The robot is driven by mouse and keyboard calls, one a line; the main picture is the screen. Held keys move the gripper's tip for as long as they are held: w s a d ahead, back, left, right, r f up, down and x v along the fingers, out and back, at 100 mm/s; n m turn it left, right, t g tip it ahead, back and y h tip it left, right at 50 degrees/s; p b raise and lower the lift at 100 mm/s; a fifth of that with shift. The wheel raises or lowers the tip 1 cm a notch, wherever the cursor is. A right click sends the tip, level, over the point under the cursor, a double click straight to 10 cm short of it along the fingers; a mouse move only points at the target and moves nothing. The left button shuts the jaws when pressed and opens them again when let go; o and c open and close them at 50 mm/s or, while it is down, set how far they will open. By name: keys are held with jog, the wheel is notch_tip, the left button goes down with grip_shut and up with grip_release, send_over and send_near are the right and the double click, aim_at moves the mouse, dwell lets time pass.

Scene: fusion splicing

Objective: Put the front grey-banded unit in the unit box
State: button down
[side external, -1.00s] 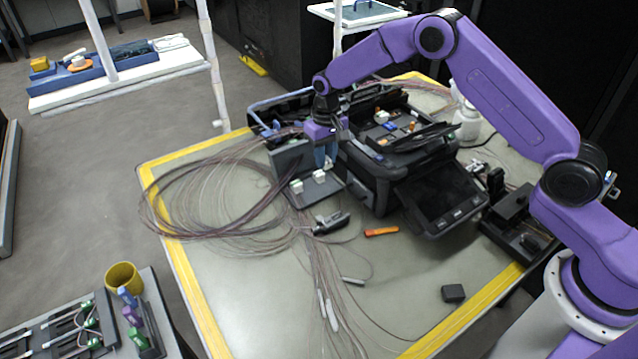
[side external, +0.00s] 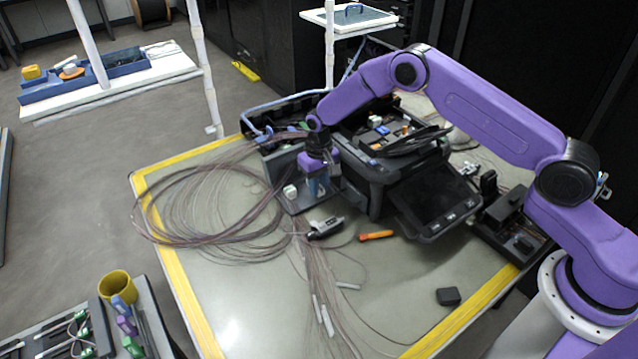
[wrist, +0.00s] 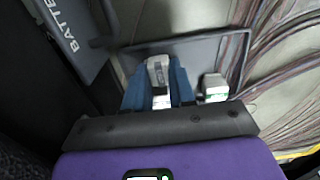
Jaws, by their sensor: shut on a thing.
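My gripper (side external: 318,188) points down over the small dark stand (side external: 297,207) at the front left of the black machine. In the wrist view, its two blue fingers (wrist: 159,82) are shut on a grey-and-white unit (wrist: 158,68), which I take as the grey-banded one. The fingers hide this unit in the side view. I cannot tell whether it still touches the stand. A second white unit (side external: 290,191) stands just left of my gripper; it shows a green band in the wrist view (wrist: 214,87). I cannot tell which container is the unit box.
The black machine (side external: 365,185) with its tilted screen (side external: 437,197) is close on the right. Coiled thin cables (side external: 205,205) cover the table's left. A black tool (side external: 326,228) and an orange piece (side external: 376,236) lie in front. The table's front right is mostly clear.

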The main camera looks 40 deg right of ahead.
jog(key=c, duration=0.9)
grip_release()
jog(key=shift+f, duration=0.1)
jog(key=shift+c, duration=0.2)
notch_tip(320, 180, up, 12)
jog(key=shift+r, duration=0.2)
jog(key=s+a+r+n, duration=0.25)
jog(key=s+r, duration=0.35)
jog(key=s, duration=0.5)
jog(key=s+a+r+n, duration=0.1)
jog(key=s+r+n, duration=0.4)
jog(key=s, duration=0.6)
jog(key=s+d+n, duration=0.2)
jog(key=s+d, duration=0.3)
jog(key=s, duration=0.5)
jog(key=s+d+r+n, duration=0.1)
jog(key=s+d+n, duration=0.2)
jog(key=s, duration=0.7)
jog(key=shift+s+d+r, duration=0.25)
jog(key=shift+s+d, duration=0.1)
jog(key=shift+d, duration=0.7)
